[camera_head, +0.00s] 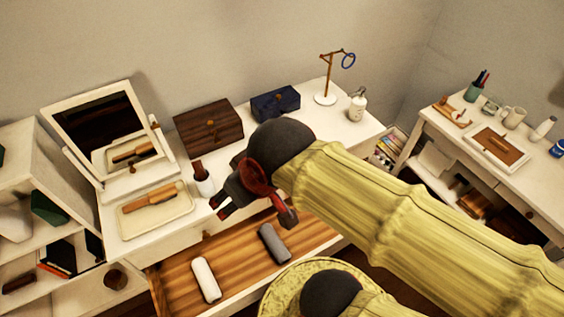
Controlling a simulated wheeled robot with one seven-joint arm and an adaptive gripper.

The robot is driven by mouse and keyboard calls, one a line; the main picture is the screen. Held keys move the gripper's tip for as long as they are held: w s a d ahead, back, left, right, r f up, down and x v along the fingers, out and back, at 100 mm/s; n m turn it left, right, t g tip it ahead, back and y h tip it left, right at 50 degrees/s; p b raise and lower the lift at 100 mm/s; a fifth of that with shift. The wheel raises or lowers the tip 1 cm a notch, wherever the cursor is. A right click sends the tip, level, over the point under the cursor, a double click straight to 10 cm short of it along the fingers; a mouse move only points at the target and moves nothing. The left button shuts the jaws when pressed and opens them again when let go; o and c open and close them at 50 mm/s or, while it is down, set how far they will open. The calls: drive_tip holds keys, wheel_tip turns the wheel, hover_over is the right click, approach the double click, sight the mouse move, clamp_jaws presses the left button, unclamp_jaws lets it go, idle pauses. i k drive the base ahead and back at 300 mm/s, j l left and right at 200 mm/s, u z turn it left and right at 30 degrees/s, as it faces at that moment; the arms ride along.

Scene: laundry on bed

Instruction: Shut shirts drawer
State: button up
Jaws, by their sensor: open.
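An open drawer (236,262) with a wood-grained floor sticks out from the white dresser. A white rolled piece (206,279) and a grey rolled piece (272,243) lie in it; both look like folded cloth. My gripper (252,208) is open, with dark and red fingers. In the picture it overlaps the dresser's front edge and the back of the drawer. I cannot tell its height above them, and I see no contact. My yellow-sleeved arm hides the drawer's right part and some of its front.
Shelves stand left; a white desk (455,129) stands right.

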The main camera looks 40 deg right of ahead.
sight(242, 266)
drive_tip(key=k+l+z, duration=0.45)
drive_tip(key=k+l, duration=0.35)
drive_tip(key=k, duration=0.15)
